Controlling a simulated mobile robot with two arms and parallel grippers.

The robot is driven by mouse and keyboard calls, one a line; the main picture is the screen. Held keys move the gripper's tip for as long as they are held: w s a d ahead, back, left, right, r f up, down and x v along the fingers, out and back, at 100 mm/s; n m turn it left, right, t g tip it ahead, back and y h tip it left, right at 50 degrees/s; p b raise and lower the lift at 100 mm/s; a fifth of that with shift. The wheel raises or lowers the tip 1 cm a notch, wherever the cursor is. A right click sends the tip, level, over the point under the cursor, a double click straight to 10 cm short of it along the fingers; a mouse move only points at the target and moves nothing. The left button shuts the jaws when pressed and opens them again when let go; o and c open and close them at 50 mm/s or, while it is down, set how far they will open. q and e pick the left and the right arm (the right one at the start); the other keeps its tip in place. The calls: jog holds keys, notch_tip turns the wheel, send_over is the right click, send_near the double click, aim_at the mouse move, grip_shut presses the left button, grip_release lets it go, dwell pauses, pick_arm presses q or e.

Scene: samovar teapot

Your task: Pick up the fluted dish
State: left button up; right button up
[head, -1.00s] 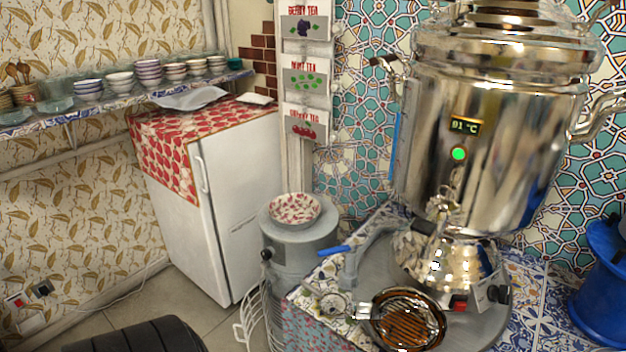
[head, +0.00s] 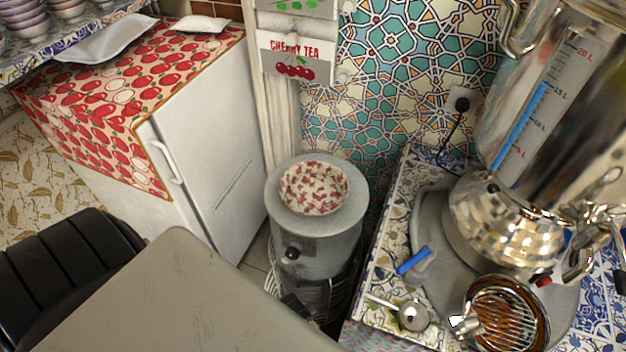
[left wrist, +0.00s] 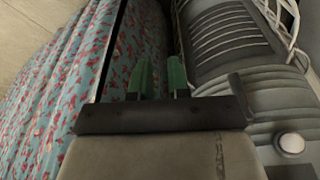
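A round dish (head: 313,188) with a red-and-white pattern sits on top of a grey cylindrical unit (head: 335,230) in the middle of the head view. It is the closest match to the fluted dish, though fluting is hard to make out. My left gripper (left wrist: 159,80) shows in the left wrist view with two green fingers apart and nothing between them. It is beside the grey unit, and the dish is not visible in that view. My left arm fills the lower left of the head view. My right gripper is not in view.
A white fridge (head: 215,150) with a red patterned top stands left of the unit. At right, a tiled counter (head: 385,250) carries a large metal samovar (head: 500,230), a strainer-like pan (head: 510,315) and a small metal scoop (head: 412,314). A black ridged object (head: 60,265) is at lower left.

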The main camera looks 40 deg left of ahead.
pick_arm(q)
jog(key=w+d+r+m+h+p, duration=0.15)
jog(key=w+d+r, duration=0.25)
jog(key=r, duration=1.1)
jog(key=w+d+r+m+y+p, duration=0.1)
jog(key=w+d+r+p, duration=0.15)
jog(key=r, duration=1.35)
jog(key=w+a+r+n+g+y, duration=0.1)
jog(key=w+a+y, duration=0.2)
jog(key=w+a, duration=0.35)
jog(key=w+a+r+n+y, duration=0.1)
jog(key=w+a+y, duration=0.15)
jog(key=w, duration=0.65)
jog(key=x, duration=0.4)
jog(key=shift+s+a+f, duration=0.2)
jog(key=shift+f, duration=0.05)
jog(key=shift+d+x, duration=0.1)
jog(key=shift+x, duration=1.3)
jog(key=shift+d+x, duration=0.15)
jog(key=shift+x, duration=1.2)
jog(key=shift+s+f, duration=0.1)
jog(key=shift+s, duration=0.05)
grip_shut()
